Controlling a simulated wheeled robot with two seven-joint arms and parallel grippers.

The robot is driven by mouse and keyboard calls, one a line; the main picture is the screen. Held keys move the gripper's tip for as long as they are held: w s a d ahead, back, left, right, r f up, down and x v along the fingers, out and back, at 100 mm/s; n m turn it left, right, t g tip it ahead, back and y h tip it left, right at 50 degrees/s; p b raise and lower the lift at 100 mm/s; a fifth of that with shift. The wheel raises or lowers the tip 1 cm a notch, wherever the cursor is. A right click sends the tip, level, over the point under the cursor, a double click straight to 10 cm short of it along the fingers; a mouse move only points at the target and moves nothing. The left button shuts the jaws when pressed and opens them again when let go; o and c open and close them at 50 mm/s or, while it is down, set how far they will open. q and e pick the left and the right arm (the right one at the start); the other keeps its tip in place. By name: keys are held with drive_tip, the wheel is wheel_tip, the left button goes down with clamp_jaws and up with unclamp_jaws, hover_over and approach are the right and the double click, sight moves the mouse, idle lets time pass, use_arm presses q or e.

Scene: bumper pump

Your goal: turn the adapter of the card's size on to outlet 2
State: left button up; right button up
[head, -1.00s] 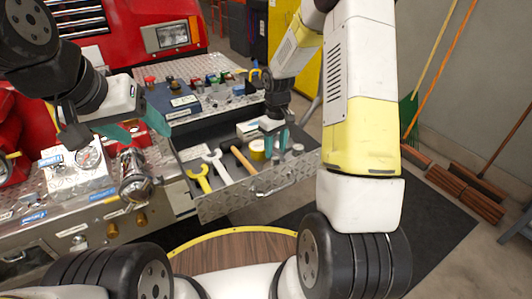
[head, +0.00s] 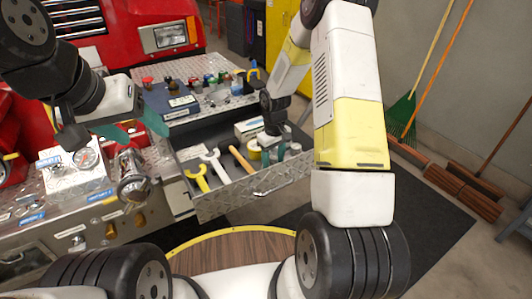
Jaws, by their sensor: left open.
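My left gripper (head: 138,133) is open above the pump panel, its teal fingers apart. A silver cylindrical fitting (head: 132,180) sticks out of the panel just below it. My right gripper (head: 273,156) points down into the open drawer (head: 222,204), among small parts at its right end. Its teal fingers show a gap, but whether they hold something is hidden. Small grey round pieces (head: 295,147), possibly adapters, lie beside it. Blue labels (head: 32,218) mark the panel; their text is too small to read. I cannot make out which is outlet 2, nor the card.
A dark blue case (head: 172,104) and several small coloured items stand on the diamond-plate top behind. A gauge block (head: 82,168) stands left.

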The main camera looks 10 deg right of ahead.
drive_tip(key=shift+s+d+f, duration=0.15)
drive_tip(key=shift+s+f, duration=0.2)
drive_tip(key=shift+s, duration=0.05)
drive_tip(key=c, duration=0.6)
drive_tip(key=shift+w+r, duration=0.15)
drive_tip(key=shift+r, duration=1.35)
drive_tip(key=shift+w+r, duration=0.15)
drive_tip(key=shift+r, duration=1.3)
clamp_jaws()
drive_tip(key=shift+r, duration=1.7)
